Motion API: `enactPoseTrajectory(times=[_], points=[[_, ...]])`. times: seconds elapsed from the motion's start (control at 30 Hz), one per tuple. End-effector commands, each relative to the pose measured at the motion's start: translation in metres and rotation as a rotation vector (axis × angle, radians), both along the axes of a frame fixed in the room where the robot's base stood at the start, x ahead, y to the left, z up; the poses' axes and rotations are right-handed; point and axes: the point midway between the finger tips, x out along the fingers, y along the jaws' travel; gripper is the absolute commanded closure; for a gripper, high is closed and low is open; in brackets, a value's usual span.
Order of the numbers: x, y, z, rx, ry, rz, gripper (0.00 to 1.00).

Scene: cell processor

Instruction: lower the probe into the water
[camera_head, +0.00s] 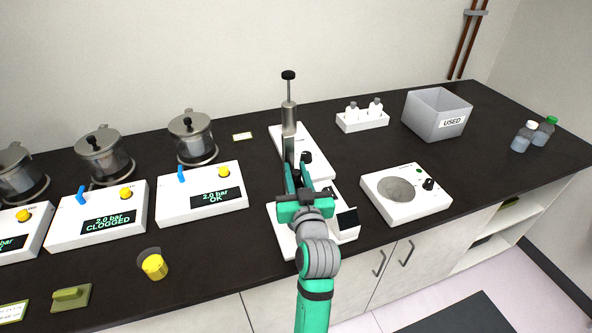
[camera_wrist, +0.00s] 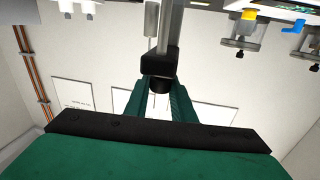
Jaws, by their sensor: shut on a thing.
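My gripper (camera_head: 298,180) is over the white front instrument (camera_head: 283,232) with a dark screen (camera_head: 347,218). In the wrist view, which is upside down, its green fingers (camera_wrist: 152,98) stand either side of a black block (camera_wrist: 160,62) with a round black end, on a metal post (camera_wrist: 170,30). The gripper is shut on this black piece, which I cannot clearly identify as the probe. The probe's tip and the water are hidden behind my arm in the head view.
A silver cylinder (camera_head: 289,118) with a black-knobbed rod stands just behind my gripper. A white hotplate-like unit (camera_head: 405,195) is at right. A bottle rack (camera_head: 362,121) and grey USED bin (camera_head: 437,116) are behind it. Pressure units (camera_head: 202,205) stand left.

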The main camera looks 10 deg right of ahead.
Motion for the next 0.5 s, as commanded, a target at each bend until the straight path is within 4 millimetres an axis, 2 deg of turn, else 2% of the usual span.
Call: enactPoseTrajectory(times=[0.03,0.1,0.4,0.5], points=[[0.0003,0.0013,-0.0083,0.002,0.019,0.004,0.73],[0.0003,0.0011,-0.0076,0.002,0.017,0.003,0.58],[-0.0006,0.0017,-0.005,0.001,0.012,0.003,0.58],[-0.0063,0.0037,-0.0046,0.0,0.011,0.005,0.58]])
